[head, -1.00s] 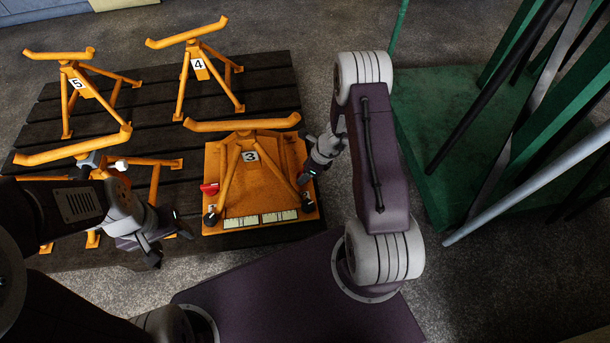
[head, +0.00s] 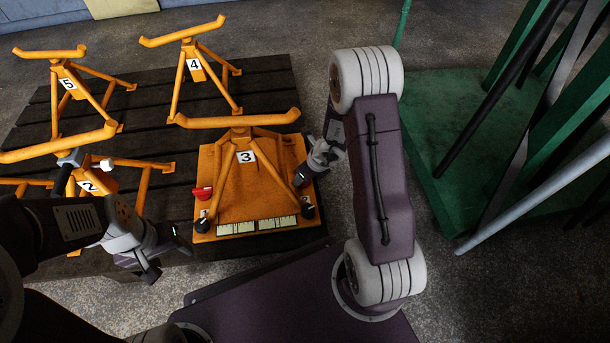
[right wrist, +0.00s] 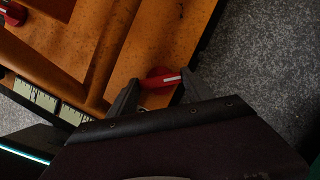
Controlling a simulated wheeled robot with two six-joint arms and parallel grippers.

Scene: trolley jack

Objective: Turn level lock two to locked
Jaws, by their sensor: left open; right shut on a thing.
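The orange jack base marked 3 (head: 252,192) sits at the front right of the dark slatted platform. A red knob (head: 202,193) is on its left side. My right gripper (head: 302,178) is at the base's right edge. In the right wrist view my right gripper (right wrist: 158,88) is shut on a second red knob (right wrist: 160,77) with a white mark, near the plate's edge. The left red knob also shows in the right wrist view (right wrist: 10,14). I cannot read any number by the knobs. My left gripper (head: 166,258) is open and empty, left of the base.
Orange stands marked 4 (head: 196,68), 5 (head: 68,84) and 2 (head: 90,187) stand on the platform (head: 150,100). Two gauge strips (head: 257,225) lie along the base's front. A green frame with slanted poles (head: 440,130) is at right. Grey floor lies between.

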